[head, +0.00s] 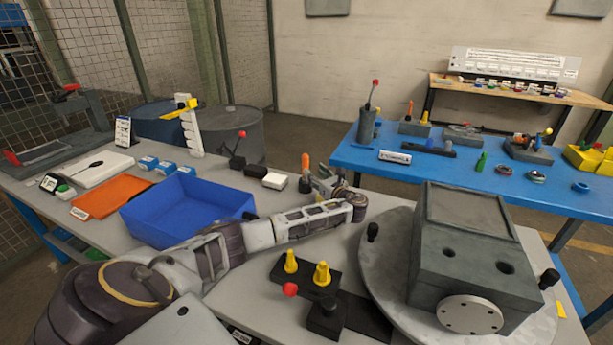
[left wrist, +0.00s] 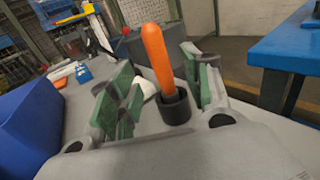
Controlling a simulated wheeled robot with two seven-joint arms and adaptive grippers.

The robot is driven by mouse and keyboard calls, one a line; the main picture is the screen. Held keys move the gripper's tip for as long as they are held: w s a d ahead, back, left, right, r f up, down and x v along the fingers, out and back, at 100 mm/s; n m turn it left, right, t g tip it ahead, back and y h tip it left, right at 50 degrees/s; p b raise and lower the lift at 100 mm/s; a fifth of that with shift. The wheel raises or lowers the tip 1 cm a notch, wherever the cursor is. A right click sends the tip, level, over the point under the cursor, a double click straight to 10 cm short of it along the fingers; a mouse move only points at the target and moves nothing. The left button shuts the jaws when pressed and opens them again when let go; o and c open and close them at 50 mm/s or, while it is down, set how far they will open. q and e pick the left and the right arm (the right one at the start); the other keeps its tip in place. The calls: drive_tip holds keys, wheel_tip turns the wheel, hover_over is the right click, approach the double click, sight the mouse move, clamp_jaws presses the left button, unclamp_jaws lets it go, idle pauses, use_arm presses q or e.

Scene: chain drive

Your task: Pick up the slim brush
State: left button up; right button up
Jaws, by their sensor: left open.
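An upright orange handle, which I take for the slim brush (head: 305,162), stands in a small dark cup beyond the blue bin. It also shows large in the left wrist view (left wrist: 157,58), leaning slightly, with its lower end hidden in the black cup (left wrist: 174,108). My left gripper (head: 322,182) is beside the cup in the head view. In the left wrist view the left gripper (left wrist: 165,92) is open, with green-padded fingers on both sides of the handle. No grip on the handle shows. My right gripper is not in view.
A blue bin (head: 165,236) and an orange mat (head: 108,197) lie left of my arm. A black block (head: 256,171) and a white block (head: 274,181) are near the cup. A grey gearbox (head: 470,250) on a round plate fills the right. A blue table (head: 350,158) stands behind.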

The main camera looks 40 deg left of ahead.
sight(307, 166)
use_arm(q)
drive_tip(key=shift+a, duration=0.1)
drive_tip(key=shift+x, duration=1.1)
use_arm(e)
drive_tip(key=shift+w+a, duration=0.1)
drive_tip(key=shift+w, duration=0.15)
use_arm(q)
drive_tip(key=shift+b+x, duration=0.3)
drive_tip(key=shift+x, duration=2.25)
drive_tip(key=shift+r, duration=0.1)
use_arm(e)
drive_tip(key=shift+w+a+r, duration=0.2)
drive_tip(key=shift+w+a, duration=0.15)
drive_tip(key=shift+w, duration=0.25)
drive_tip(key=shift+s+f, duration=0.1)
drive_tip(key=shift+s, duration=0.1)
use_arm(q)
clamp_jaws()
